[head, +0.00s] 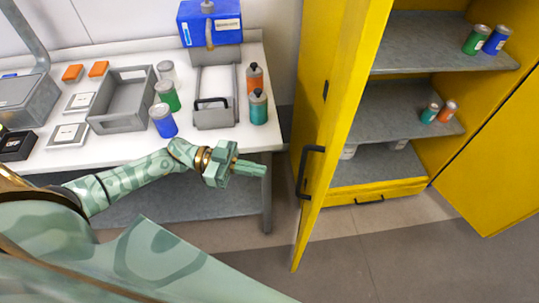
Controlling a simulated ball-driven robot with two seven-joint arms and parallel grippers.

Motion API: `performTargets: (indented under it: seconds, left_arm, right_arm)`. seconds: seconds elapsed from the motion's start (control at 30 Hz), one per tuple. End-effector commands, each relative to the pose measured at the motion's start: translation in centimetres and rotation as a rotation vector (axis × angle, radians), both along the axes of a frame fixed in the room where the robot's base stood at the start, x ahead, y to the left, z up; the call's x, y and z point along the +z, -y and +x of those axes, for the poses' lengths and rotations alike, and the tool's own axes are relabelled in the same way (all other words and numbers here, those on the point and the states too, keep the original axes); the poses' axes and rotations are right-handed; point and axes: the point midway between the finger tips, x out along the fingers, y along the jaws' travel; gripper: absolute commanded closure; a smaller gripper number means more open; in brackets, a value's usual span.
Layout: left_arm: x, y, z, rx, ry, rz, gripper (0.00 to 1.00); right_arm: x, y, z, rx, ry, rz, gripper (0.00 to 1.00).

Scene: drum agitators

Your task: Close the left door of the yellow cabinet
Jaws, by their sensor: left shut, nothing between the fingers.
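The yellow cabinet (375,190) stands at the right with its inside open to view. Its left door (338,100) is swung out toward me, seen nearly edge-on, with a black handle (308,172) on its left face. The right part of the cabinet front (500,165) is a yellow panel at the far right. My left gripper (250,168) is shut and empty, left of the door handle and apart from it, over the table's front right corner. My right gripper is not in view.
A white table (120,160) at the left holds a grey crate (122,100), a blue machine (210,25), and several cans and bottles. Cans stand on the cabinet's grey shelves (395,110). Tiled floor (340,260) is clear in front of the cabinet.

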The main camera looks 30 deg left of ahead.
Motion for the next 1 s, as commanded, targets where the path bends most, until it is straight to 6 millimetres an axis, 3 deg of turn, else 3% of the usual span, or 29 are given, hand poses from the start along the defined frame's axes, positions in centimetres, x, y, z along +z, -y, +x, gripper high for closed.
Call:
performTargets:
  seconds: [0.17, 0.5, 0.7, 1.0]
  left_arm:
    - [0.3, 3.7, 1.0, 0.001, 0.003, -0.005, 1.00]
    - [0.2, 9.8, 2.6, 0.004, 0.002, -0.001, 1.00]
    - [0.0, 11.3, 2.9, 0.005, 0.001, -0.001, 1.00]
    - [0.0, 11.4, 2.9, 0.005, 0.001, 0.000, 1.00]
  right_arm:
    - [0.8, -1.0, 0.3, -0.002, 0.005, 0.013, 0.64]
    - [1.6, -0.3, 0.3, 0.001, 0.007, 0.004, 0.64]
    - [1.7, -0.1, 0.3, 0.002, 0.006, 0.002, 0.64]
    - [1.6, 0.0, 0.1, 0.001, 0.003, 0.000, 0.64]
